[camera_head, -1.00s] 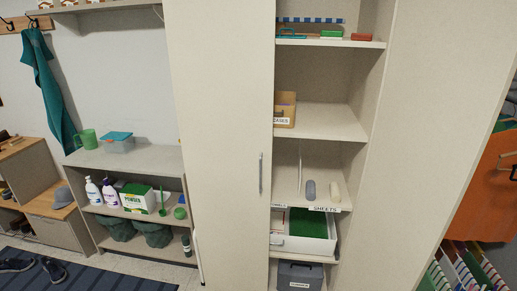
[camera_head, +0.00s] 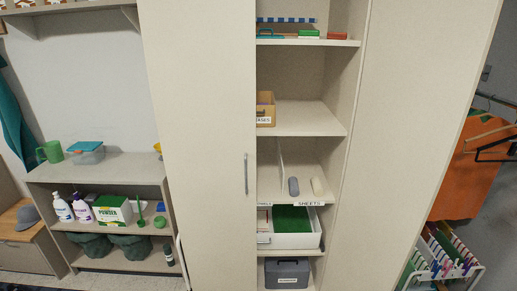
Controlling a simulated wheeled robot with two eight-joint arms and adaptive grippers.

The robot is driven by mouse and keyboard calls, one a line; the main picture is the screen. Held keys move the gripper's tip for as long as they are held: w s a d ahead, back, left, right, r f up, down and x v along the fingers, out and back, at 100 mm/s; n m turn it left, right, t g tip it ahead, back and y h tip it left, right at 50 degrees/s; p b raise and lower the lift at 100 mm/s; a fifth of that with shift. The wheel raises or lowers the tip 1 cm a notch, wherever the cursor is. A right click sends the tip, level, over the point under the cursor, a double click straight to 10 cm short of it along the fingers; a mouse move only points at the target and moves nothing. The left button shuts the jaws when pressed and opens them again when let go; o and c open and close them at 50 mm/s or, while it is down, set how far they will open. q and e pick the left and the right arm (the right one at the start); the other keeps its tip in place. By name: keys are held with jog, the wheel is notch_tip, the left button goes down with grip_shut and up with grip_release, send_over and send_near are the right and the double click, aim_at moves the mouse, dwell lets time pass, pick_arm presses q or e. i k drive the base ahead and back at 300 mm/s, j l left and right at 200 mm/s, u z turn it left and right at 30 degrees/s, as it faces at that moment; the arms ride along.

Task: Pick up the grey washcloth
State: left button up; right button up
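A rolled grey cloth (camera_head: 293,186), which looks like the grey washcloth, stands on the closet shelf labelled SHEETS (camera_head: 310,203). A cream roll (camera_head: 317,187) stands just to its right, and a thin upright divider (camera_head: 282,170) is to its left. Neither of my grippers shows in the head view.
A closed white door (camera_head: 205,150) with a handle covers the closet's left side. The open bay holds a labelled box (camera_head: 265,108), a white bin with green contents (camera_head: 292,240) and a grey box (camera_head: 287,273). A low shelf unit (camera_head: 120,168) stands at left, hangers (camera_head: 490,140) at right.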

aim_at(294, 190)
jog(key=i+j+z, duration=0.25)
jog(key=i+z, duration=0.15)
jog(key=i+j+z, duration=0.45)
jog(key=i, duration=0.15)
jog(key=i+j+z, duration=0.15)
jog(key=i, duration=0.25)
jog(key=i+j+z, duration=0.15)
jog(key=i, duration=0.25)
